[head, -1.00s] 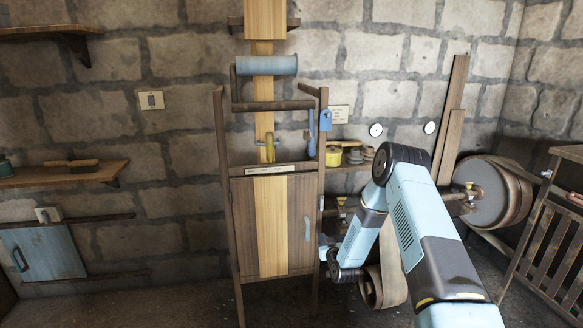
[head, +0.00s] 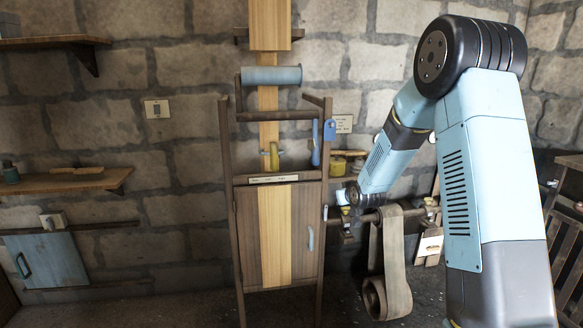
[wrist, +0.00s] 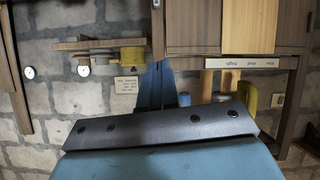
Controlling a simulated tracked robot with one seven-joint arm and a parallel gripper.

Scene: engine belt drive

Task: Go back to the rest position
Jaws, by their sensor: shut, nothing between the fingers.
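My gripper (wrist: 158,80) shows in the wrist view as two dark blue fingers close together beyond the black bolted plate. It is shut and empty. In the head view my arm is bent. Its elbow is high at the upper right, and the forearm slopes down to the left to the wrist, just right of the cabinet (head: 305,225). The fingers cannot be made out there. No rest-position marker shows.
A brown belt (head: 396,265) hangs from a horizontal shaft (head: 368,218) below my wrist. A slatted wooden stand (head: 570,245) is at the far right. The wall left of the cabinet is clear of my arm.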

